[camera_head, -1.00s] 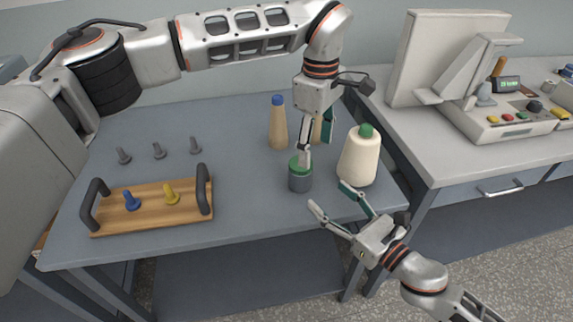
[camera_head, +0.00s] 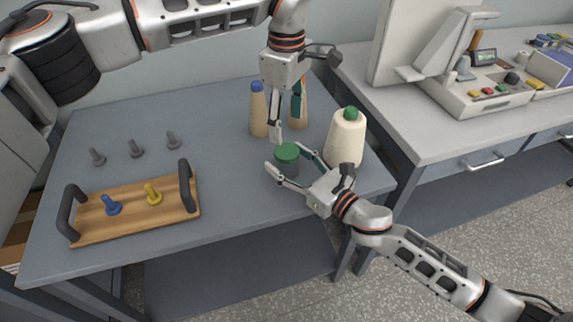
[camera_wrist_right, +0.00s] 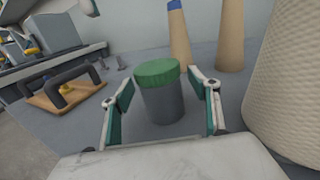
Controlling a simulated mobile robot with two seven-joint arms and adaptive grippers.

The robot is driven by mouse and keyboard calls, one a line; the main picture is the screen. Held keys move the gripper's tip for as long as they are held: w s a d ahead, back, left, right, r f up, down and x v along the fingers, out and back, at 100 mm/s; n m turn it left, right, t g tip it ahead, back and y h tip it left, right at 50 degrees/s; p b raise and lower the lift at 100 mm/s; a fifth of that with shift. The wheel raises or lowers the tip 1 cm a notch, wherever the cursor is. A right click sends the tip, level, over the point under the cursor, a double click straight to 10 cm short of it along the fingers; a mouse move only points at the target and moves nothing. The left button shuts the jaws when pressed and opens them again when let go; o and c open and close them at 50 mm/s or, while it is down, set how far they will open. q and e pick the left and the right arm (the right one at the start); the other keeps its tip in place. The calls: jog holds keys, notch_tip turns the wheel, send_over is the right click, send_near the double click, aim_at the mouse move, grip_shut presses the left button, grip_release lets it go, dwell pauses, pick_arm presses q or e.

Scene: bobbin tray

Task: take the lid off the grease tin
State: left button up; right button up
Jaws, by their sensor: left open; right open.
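The grease tin is a short dark grey cylinder (camera_head: 286,170) with a green lid (camera_head: 287,152) on top, standing upright near the right side of the table. In the right wrist view the tin body (camera_wrist_right: 162,104) stands between the fingers, with the lid (camera_wrist_right: 157,72) seated on it. My right gripper (camera_head: 286,160) is open, low, with one finger on each side of the tin; gaps show beside the body in the wrist view. My left gripper (camera_head: 287,131) is open and empty, pointing down just above and behind the lid.
A large cream cone with a green top (camera_head: 345,140) stands close right of the tin. A tan cone with a blue top (camera_head: 258,112) and another tan cone (camera_head: 303,108) stand behind.

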aim_at(287, 151)
jog(key=shift+w+a, duration=0.15)
grip_shut()
pick_arm(q)
jog(key=m, duration=0.3)
jog(key=shift+m, duration=0.4)
jog(key=shift+f+m, duration=0.1)
jog(key=shift+m, duration=0.2)
jog(key=shift+f, duration=3.9)
jog(key=shift+c, duration=0.2)
